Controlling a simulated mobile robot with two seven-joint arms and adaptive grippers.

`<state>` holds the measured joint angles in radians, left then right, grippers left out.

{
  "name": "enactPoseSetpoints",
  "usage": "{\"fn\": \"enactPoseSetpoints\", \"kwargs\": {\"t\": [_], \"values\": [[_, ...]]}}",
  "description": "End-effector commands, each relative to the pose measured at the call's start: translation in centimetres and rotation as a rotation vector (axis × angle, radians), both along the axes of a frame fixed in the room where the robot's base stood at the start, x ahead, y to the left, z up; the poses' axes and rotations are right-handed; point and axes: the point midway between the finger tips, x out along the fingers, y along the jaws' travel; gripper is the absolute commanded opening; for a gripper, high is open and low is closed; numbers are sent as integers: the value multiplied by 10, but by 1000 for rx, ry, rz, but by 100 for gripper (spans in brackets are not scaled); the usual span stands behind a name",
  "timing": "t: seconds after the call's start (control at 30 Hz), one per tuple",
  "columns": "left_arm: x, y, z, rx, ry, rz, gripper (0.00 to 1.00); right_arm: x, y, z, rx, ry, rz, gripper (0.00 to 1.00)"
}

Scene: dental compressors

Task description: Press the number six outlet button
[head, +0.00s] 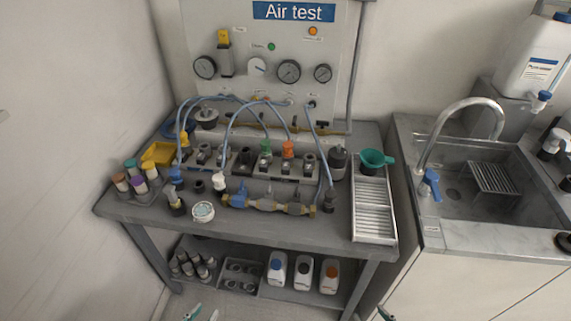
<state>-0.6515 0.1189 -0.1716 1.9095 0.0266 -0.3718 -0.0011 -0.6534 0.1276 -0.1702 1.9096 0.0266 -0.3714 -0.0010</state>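A row of outlet fittings with dark and coloured tops sits on the manifold (254,167) on the grey bench. Among them are a green-topped fitting (265,147), an orange-topped one (288,149) and a dark one at the right end (309,161). Numbers are too small to read, so I cannot tell which is number six. My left gripper (203,314) shows only its fingertips at the bottom edge, apart and with nothing seen between them. My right gripper (371,316) barely enters at the bottom edge, its tips seemingly apart. Both are well below and apart from the fittings.
Blue hoses (230,122) arch over the manifold from the gauge panel (275,45). A metal rack (373,210) and green funnel (376,159) are right, beside the sink (465,190).

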Motion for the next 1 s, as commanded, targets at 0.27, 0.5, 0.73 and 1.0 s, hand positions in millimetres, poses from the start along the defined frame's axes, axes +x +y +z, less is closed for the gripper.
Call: {"fn": "enactPoseSetpoints", "kwargs": {"t": [0.27,0.5,0.73,1.0], "values": [[0,0,0,0,0,0,0,-1,1,0,1,1,-1,40],[-1,0,0,0,1,-1,0,0,3,0,8,2,-5,40],[-2,0,-1,0,3,0,0,0,6,0,13,2,-7,40],[-3,0,-1,0,4,-1,0,-1,6,0,13,2,-6,40]]}}
